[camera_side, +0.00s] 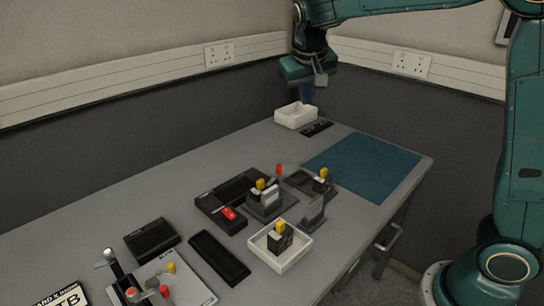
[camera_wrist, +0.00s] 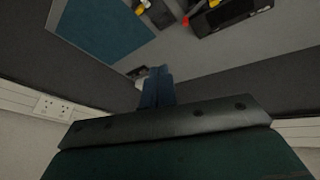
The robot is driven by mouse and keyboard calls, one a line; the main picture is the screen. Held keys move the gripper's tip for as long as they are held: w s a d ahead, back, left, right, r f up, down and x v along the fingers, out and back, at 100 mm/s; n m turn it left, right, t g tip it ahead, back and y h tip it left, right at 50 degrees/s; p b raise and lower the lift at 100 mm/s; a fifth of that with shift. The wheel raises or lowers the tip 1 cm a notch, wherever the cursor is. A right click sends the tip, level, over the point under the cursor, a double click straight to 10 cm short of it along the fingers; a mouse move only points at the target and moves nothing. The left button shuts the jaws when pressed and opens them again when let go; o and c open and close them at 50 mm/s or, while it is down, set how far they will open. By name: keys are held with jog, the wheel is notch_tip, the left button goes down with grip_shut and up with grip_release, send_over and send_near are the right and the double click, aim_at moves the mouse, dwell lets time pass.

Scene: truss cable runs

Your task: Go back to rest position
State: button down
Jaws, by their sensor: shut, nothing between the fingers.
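My gripper (camera_side: 307,94) hangs from the teal arm above the far end of the table, by the small white bin (camera_side: 293,116) in the side view. Its two blue fingers are together and empty in the wrist view (camera_wrist: 157,86). The fingers appear above or behind the bin's right end; the exact height is hard to tell. In the wrist view the fingers and the dark gripper body hide most of the bin.
A slotted black strip (camera_side: 317,129) lies beside the bin. The blue mat (camera_side: 362,166) is bare. Dark fixtures with yellow-topped blocks (camera_side: 266,198) and a white tray (camera_side: 280,262) holding another block stand mid-table. Low walls (camera_side: 150,125) close off the table's back.

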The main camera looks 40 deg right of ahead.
jog(key=s+a+f+n+t+y, duration=0.1)
jog(key=s+a+n+y, duration=0.1)
jog(key=s, duration=1.1)
jog(key=s+a+f+n+t+y, duration=0.1)
jog(key=s+a+f+n+y, duration=0.1)
jog(key=s, duration=1.2)
jog(key=shift+s+a+n, duration=0.15)
jog(key=shift+a+n, duration=0.25)
jog(key=shift+a, duration=0.05)
jog(key=c, duration=1.5)
grip_release()
jog(key=shift+r, duration=0.1)
jog(key=shift+o, duration=0.7)
jog(key=shift+w+r, duration=0.35)
jog(key=shift+w, duration=0.3)
jog(key=w+d+r+n+g, duration=0.1)
jog(key=w+d, duration=0.1)
jog(key=w, duration=0.8)
jog(key=w+d+r+n+g, duration=0.1)
jog(key=w+r+g, duration=0.1)
jog(key=w, duration=0.8)
jog(key=w+d+f+g, duration=0.1)
jog(key=w+d+f, duration=0.1)
jog(key=w+f, duration=0.4)
jog(key=w+d+f+n+g, duration=0.1)
jog(key=w+d+f, duration=0.2)
jog(key=w+f, duration=0.4)
jog(key=w, duration=0.4)
